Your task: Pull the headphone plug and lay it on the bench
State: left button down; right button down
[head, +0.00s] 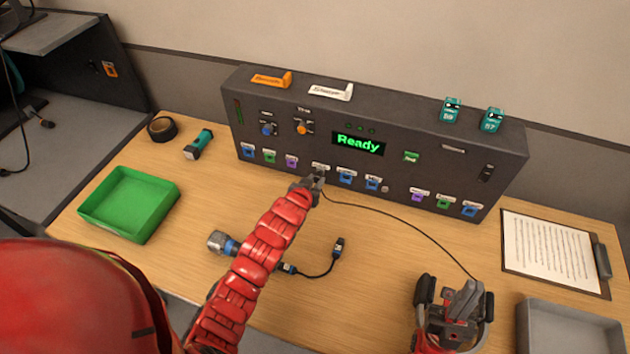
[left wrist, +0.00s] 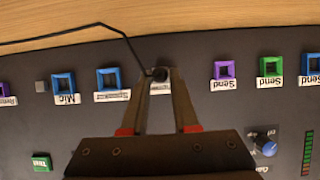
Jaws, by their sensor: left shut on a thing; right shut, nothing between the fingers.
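The headphone plug (left wrist: 159,74) is small and dark, between the fingertips of my left gripper (head: 316,180) in the left wrist view. The gripper (left wrist: 160,78) is shut on it at the lower front of the dark console (head: 290,120). The fingers hide the socket, so I cannot tell whether the plug is seated. A thin black cable (head: 420,228) runs from the plug to dark headphones (head: 424,290) at the lower right. My right gripper (head: 463,300) is shut and empty over the headphones, partly hiding them. The wooden bench (head: 375,265) lies below.
A green tray (head: 128,237), black tape roll (head: 162,129) and torch (head: 198,145) are at the left. A short cable (head: 325,270) lies near my left arm. A clipboard (head: 552,255) and grey tray (head: 572,308) are at the right. Bench between cable and right gripper is mostly bare.

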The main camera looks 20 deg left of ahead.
pick_arm(q)
jog(key=shift+s, duration=0.1)
jog(key=shift+s+a+p, duration=0.1)
jog(key=shift+s+p, duration=0.45)
jog(key=shift+s, duration=1.7)
